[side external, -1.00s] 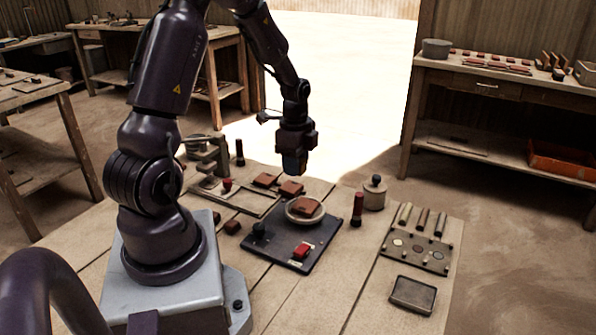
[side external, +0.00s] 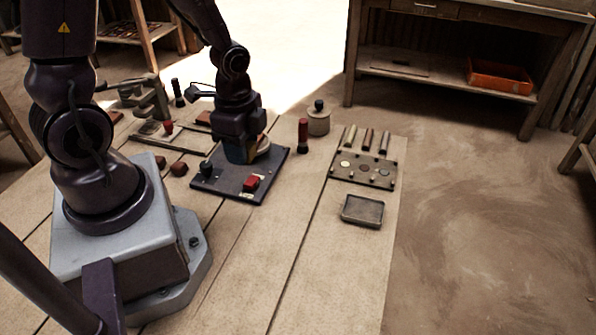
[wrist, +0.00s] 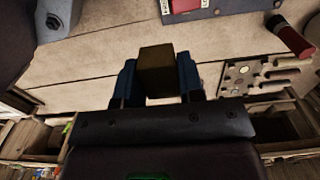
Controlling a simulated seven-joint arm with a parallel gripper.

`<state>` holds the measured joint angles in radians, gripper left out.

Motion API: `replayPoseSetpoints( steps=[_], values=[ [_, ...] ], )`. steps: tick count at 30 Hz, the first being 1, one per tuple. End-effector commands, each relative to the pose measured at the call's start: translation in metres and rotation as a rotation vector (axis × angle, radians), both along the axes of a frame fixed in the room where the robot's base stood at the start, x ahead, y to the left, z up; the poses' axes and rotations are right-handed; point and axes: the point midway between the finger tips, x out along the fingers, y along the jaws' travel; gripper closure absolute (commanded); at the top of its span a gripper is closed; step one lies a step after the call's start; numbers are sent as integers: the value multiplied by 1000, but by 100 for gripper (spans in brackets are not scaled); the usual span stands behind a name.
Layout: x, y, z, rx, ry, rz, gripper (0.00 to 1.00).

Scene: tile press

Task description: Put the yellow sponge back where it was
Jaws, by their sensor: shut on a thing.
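The yellow sponge (wrist: 157,68) is a dark yellow-brown block in the wrist view, held between the two blue fingers of my gripper (wrist: 158,80). In the side view my gripper (side external: 240,157) is low over the dark press board (side external: 220,182). It stands in front of the round pale dish (side external: 264,146) and hides part of it. The sponge is mostly hidden there, and I cannot tell whether it touches the board. A shallow dark tray (side external: 362,211) lies empty at the right front of the table.
A red button block (side external: 251,183) and a black knob (side external: 206,168) are on the board. A red and black cylinder (side external: 303,135), a lidded pot (side external: 318,118) and a holder plate (side external: 350,177) stand to the right. Bare tabletop (side external: 270,240) lies in front.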

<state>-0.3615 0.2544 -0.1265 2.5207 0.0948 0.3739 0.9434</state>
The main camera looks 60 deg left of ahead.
Motion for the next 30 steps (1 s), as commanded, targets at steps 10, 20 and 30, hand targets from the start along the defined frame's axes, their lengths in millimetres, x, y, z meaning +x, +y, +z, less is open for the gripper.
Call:
replayPoseSetpoints(
  steps=[10, 20, 30],
  values=[
    [76, 19, -36, 0, 1, 8, 87],
    [122, 30, -85, 0, 0, 8, 87],
    [132, 33, -119, 0, 3, 7, 87]
  ],
)
